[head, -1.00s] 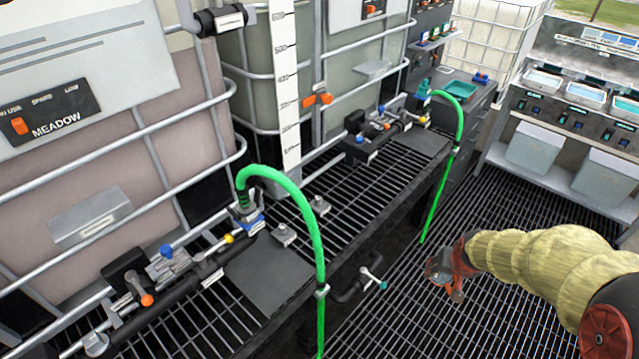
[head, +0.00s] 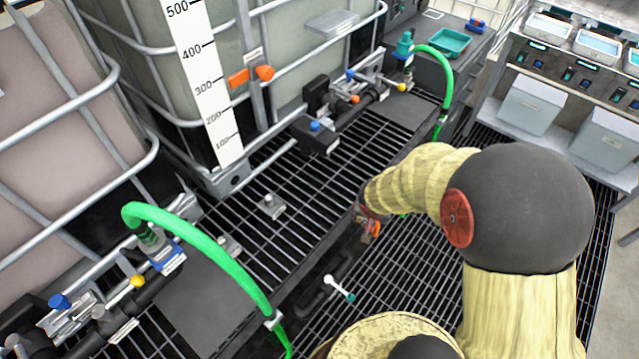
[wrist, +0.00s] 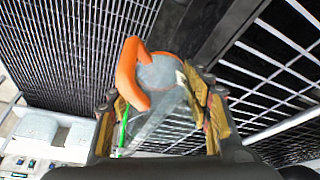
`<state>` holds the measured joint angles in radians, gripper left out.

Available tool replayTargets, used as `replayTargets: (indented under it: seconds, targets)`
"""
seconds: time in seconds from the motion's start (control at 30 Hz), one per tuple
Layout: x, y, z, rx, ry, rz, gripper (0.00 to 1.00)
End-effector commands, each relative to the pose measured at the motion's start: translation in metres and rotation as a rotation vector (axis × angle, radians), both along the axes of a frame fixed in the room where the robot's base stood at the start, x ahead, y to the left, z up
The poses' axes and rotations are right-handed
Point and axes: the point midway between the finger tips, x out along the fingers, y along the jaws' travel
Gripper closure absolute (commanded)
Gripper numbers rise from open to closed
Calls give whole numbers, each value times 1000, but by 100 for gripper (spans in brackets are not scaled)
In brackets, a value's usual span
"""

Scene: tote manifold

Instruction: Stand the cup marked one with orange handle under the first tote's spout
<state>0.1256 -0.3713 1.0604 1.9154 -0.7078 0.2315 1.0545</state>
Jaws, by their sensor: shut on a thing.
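My gripper (wrist: 160,105) is shut on a cup (wrist: 160,75) with an orange handle (wrist: 131,70) in the wrist view. The cup is greyish and see-through; I cannot read its mark. In the head view my gripper (head: 370,215) is beyond the front edge of the grated bench, mostly behind my arm. A pinkish tote (head: 40,130) stands at the left and a pale green tote (head: 260,45) with a scale strip stands behind. Valves with blue handles sit low before them, one at the left (head: 60,302) and one at centre (head: 315,127). I cannot tell which tote is first.
A green hose (head: 205,250) arches over the bench front at the left; another green hose (head: 450,75) hangs farther back. A dark plate (head: 200,300) lies on the grated bench (head: 300,200). A white-levered valve (head: 338,288) sits below the bench edge. Bins (head: 530,105) stand on the right.

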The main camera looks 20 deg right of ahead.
Motion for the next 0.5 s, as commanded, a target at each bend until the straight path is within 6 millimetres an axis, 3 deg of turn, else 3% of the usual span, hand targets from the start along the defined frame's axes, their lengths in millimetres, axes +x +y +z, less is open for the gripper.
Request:
replayTargets:
  seconds: [0.17, 0.5]
  targets:
    - [0, 0, -8, 4, -6, -33, 76]
    - [62, 47, -9, 4, -6, -32, 76]
